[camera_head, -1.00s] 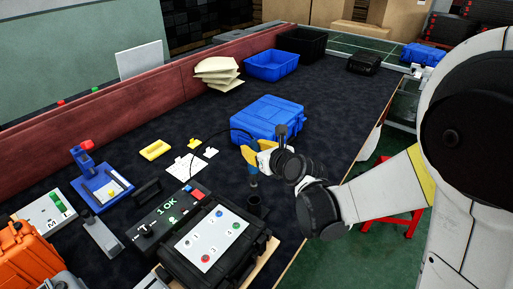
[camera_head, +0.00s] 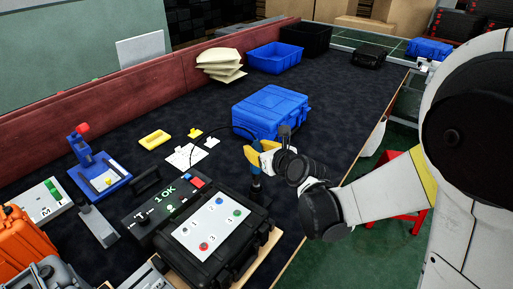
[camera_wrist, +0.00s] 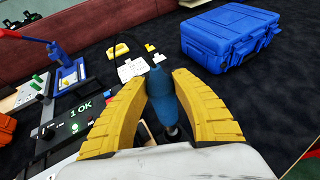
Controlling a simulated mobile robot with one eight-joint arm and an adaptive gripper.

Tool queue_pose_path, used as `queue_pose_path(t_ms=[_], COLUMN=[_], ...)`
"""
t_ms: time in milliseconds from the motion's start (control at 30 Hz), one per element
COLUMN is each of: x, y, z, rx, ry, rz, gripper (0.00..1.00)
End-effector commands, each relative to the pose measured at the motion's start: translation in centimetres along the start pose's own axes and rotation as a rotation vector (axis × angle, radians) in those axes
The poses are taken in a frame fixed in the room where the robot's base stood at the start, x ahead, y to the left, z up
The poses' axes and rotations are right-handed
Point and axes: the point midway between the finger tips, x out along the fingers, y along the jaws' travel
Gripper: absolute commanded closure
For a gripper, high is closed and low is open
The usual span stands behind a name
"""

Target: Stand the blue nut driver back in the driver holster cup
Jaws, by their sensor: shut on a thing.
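The blue nut driver (camera_head: 256,182) is held roughly upright between the yellow fingers of my gripper (camera_head: 258,160). In the wrist view the fingers (camera_wrist: 160,95) close on both sides of its blue handle (camera_wrist: 162,92), and its dark shaft points down toward my palm side of the picture. The dark driver holster cup (camera_head: 262,197) shows beneath the driver in the head view, beside the black case. It is dark against the dark mat, and I cannot tell whether the driver's tip is inside it.
A black case with a white button panel (camera_head: 213,225) stands close left of the driver. A closed blue case (camera_head: 270,112) lies behind my gripper.

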Motion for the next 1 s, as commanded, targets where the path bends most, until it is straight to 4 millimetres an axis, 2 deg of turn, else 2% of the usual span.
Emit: queue_pose_path(t_ms=[100,600,1000], x=[0.5,2.1,2.3], y=[0.0,0.0,0.0], z=[-1.3,-5.0,-5.6], rx=[0.0,0.0,0.0], ry=[-0.001,-0.001,-0.001], rz=[0.0,0.0,0.0], gripper=[1.0,1.0,1.0])
